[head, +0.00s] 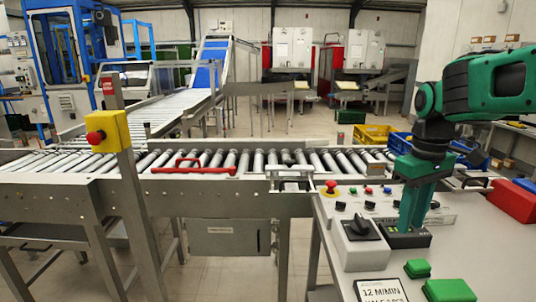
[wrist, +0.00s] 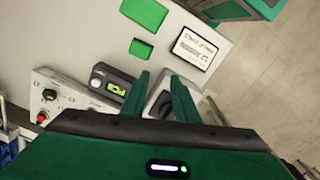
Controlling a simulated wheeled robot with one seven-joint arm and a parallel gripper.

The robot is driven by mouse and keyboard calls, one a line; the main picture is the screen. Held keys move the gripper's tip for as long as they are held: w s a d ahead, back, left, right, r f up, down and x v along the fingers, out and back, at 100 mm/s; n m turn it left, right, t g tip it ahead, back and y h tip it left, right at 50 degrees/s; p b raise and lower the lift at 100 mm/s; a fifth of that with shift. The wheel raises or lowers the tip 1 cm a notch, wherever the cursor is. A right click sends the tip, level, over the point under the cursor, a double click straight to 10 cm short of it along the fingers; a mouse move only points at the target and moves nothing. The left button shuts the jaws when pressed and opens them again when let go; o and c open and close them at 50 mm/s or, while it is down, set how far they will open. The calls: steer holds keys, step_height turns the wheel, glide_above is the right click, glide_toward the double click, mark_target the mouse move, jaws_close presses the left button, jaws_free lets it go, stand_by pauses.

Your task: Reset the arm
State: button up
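My gripper (head: 412,222) points down over the control desk at the right in the head view. In the wrist view my gripper (wrist: 160,82) shows two green fingers standing apart, with nothing between them. Below or beside the fingers are a black box with a lit green display (wrist: 117,90) and a grey box with a black rotary knob (wrist: 162,104). In the head view the knob box (head: 360,246) stands left of the fingers, and the display box (head: 404,239) is right by the tips. I cannot tell whether the tips touch it.
Green blocks (head: 449,291) and a "12 M/MIN" sign (head: 381,292) lie on the near desk. A button panel with a red emergency stop (head: 331,187) is behind. A red box (head: 512,201) stands right.

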steer(key=s+d+f+m, duration=0.1)
steer(key=s+d, duration=0.1)
steer(key=s, duration=0.1)
steer(key=s+d+f+m, duration=0.2)
steer(key=s, duration=0.2)
steer(key=s+d+f+m, duration=0.1)
steer(key=s+d+m, duration=0.1)
steer(key=s, duration=0.1)
steer(key=shift+s+d+f, duration=0.15)
steer(key=shift+s+d, duration=0.1)
steer(key=shift+s, duration=0.05)
steer(key=s+d+f+m, duration=0.2)
steer(key=s+f+m, duration=0.3)
steer(key=s, duration=0.5)
steer(key=shift+s+d+f+m, duration=0.25)
steer(key=shift+f+m, duration=0.05)
